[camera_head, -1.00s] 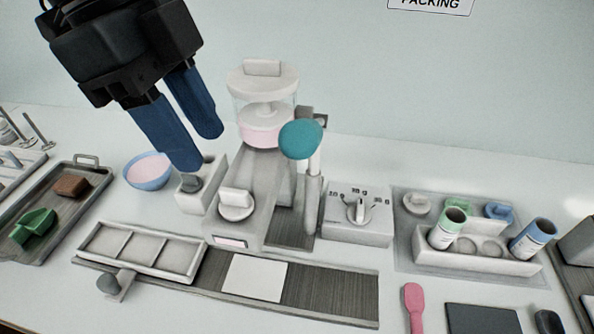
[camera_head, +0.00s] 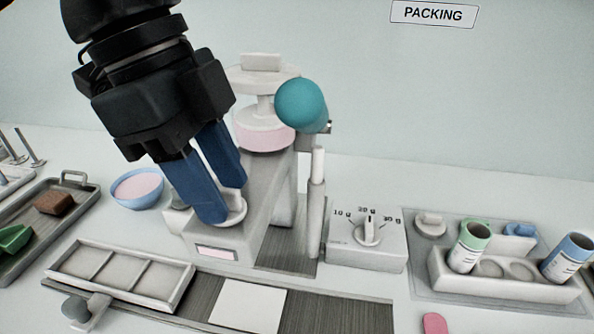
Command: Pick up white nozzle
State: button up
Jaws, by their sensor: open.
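A white round piece with a block-shaped grip (camera_head: 430,224) lies on the grey mat at the right, beside a green and a blue piece. A similar white disc (camera_head: 238,213) sits on the front of the cream machine (camera_head: 262,190), mostly hidden behind my fingers. I cannot tell from the picture which of the two is the white nozzle. My gripper (camera_head: 224,202) has two blue fingers, open, pointing down at the disc on the machine. Whether they touch it cannot be told.
A teal-knobbed lever (camera_head: 301,105) rises just right of my gripper. A dial box (camera_head: 366,243) stands right of the machine. A white three-part tray (camera_head: 120,275) lies in front, and a blue bowl (camera_head: 138,190) of pink cream stands left. A rack (camera_head: 500,280) holds two bottles.

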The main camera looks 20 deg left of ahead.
grip_shut()
dwell(0.3)
dwell(0.3)
